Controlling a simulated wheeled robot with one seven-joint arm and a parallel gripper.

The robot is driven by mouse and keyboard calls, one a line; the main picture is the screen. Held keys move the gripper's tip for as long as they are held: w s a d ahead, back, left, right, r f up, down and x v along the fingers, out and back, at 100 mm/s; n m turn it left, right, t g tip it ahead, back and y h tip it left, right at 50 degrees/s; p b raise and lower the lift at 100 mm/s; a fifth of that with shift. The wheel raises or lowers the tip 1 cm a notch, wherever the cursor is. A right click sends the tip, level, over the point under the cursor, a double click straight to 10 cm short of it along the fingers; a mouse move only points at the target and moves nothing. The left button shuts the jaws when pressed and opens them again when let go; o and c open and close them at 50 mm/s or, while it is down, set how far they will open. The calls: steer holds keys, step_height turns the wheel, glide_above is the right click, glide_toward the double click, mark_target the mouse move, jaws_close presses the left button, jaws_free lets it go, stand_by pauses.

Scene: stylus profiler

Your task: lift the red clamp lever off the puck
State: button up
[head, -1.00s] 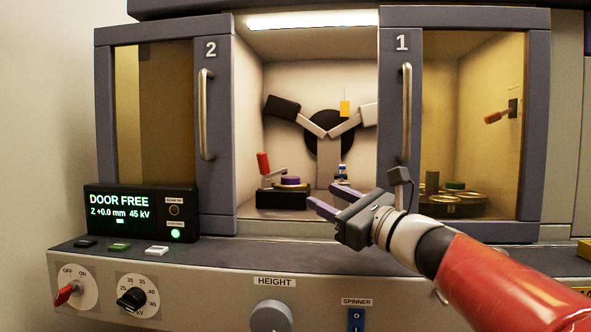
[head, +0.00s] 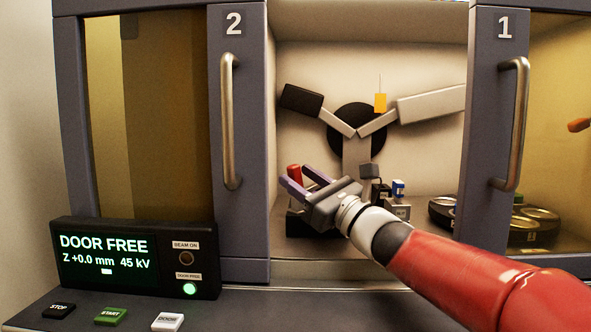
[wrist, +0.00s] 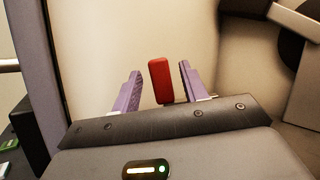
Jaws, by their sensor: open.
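The red clamp lever (head: 295,172) stands in the open bay, mostly hidden behind my gripper in the head view. In the wrist view the lever's red handle (wrist: 161,84) shows upright between the two purple fingers. My gripper (head: 299,180) is open, with one finger to each side of the handle. A gap shows on both sides in the wrist view, so neither finger looks in contact. The dark clamp base (head: 298,224) shows below my gripper. The puck is hidden behind my gripper.
Door 2 (head: 238,140) with its handle stands left of the opening; door 1 (head: 493,130) stands right. A grey block with a blue-topped item (head: 398,208) and dark round holders (head: 532,225) lie to the right.

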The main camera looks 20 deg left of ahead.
steer(key=shift+x, duration=1.05)
steer(key=shift+c, duration=0.3)
jaws_close()
